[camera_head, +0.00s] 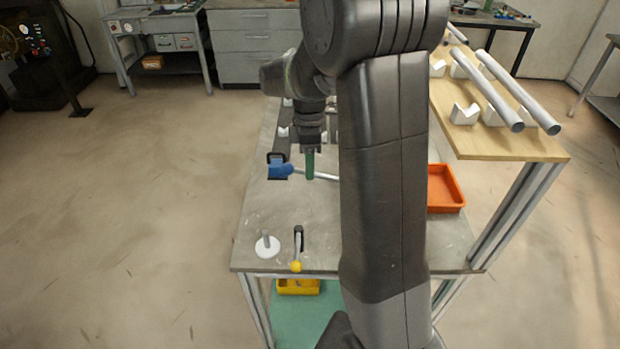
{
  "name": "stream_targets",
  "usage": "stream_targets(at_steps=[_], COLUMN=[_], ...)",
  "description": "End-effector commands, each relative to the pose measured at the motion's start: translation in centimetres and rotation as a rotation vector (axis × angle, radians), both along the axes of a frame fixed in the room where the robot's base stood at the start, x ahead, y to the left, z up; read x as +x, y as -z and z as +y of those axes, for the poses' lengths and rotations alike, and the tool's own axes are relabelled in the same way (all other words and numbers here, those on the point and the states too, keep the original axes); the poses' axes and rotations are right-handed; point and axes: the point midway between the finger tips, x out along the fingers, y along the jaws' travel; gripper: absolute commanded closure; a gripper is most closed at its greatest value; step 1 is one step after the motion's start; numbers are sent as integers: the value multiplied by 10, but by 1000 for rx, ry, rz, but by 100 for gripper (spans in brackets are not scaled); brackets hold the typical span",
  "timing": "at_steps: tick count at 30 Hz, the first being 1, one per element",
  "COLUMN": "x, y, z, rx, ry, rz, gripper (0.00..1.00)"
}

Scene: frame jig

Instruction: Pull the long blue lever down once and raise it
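A blue lever end (281,170) sits on the workbench, left of my gripper, beside a dark bracket. A thin pale rod (324,177) runs in line with it to the right and passes out of sight behind my arm. My gripper (311,151) points down over the bench, a little right of the blue part and apart from it. An upright green cylinder (310,166) shows directly below the fingertips, in front of the rod. Whether the fingers are closed on it is too small to tell.
A short lever with a yellow knob (296,266) and a white disc with a peg (267,247) are at the bench's front left. An orange tray (444,188) is at right. Grey tubes (487,88) lie on a wooden board (510,146). The bench's front middle is clear.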

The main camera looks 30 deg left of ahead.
Motion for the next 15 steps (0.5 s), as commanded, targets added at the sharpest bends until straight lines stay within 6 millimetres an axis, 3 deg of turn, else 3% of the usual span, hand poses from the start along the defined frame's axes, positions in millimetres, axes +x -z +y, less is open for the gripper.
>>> stream_targets(at_steps=[6, 15], x=[-6, -8], y=[34, 48], z=[-4, -5], rx=[-2, 0], ry=[0, 0], rz=[2, 0], gripper=[66, 66])
